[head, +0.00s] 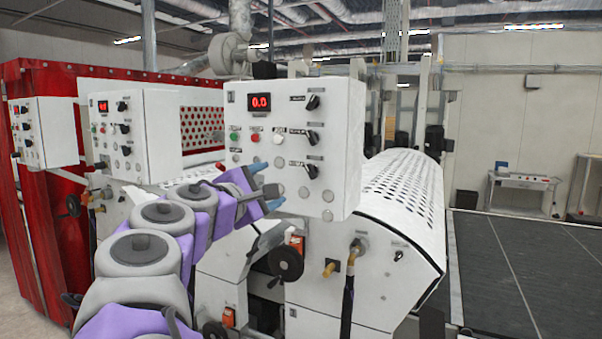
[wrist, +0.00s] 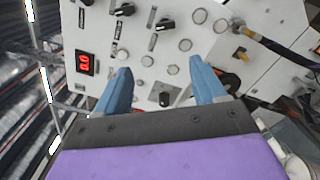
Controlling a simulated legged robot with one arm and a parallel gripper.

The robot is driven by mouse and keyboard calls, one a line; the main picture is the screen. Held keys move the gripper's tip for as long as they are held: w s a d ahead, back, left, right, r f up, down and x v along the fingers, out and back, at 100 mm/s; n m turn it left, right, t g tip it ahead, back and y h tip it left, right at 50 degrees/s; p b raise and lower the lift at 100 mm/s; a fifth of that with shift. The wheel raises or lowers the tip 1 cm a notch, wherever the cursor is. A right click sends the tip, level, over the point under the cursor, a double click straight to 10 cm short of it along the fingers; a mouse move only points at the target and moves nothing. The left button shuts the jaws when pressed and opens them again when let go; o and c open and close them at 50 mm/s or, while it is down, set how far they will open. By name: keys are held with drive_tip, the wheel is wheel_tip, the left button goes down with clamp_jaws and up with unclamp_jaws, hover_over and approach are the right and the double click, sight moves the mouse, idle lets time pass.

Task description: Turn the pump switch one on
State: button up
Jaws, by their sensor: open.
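The white control panel (head: 240,115) with a red "0.0" display (head: 259,102) faces me. Its right side carries three black rotary knobs: top (head: 313,101), middle (head: 312,137) and bottom (head: 311,170). The wrist view shows the middle (wrist: 124,9) and bottom (wrist: 165,25) ones near its upper edge. Another black knob (wrist: 165,98) sits low on the panel, seen between my fingers in the wrist view. The labels are too small to read, so I cannot tell which is pump switch one. My gripper (head: 271,187) is open and empty at the panel's lower left; contact cannot be told.
Green (head: 236,135), red (head: 255,136) and white (head: 279,136) buttons sit below the display. A perforated roller (head: 405,190) is right of the panel. A black handwheel (head: 286,264) and hoses are below. Another panel (head: 145,130) stands at left.

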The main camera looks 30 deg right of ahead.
approach(310, 171)
drive_tip(key=w+d, duration=0.2)
drive_tip(key=d, duration=0.3)
drive_tip(key=shift+w+d, duration=0.15)
drive_tip(key=shift+w, duration=0.45)
drive_tip(key=shift+w+d, duration=0.15)
drive_tip(key=shift+w, duration=0.45)
drive_tip(key=d, duration=0.1)
drive_tip(key=w+d, duration=0.1)
drive_tip(key=d, duration=0.1)
drive_tip(key=shift+d, duration=0.15)
drive_tip(key=shift+c, duration=0.7)
drive_tip(key=shift+a, duration=0.9)
drive_tip(key=c, duration=0.4)
drive_tip(key=shift+r, duration=0.1)
drive_tip(key=c, duration=0.5)
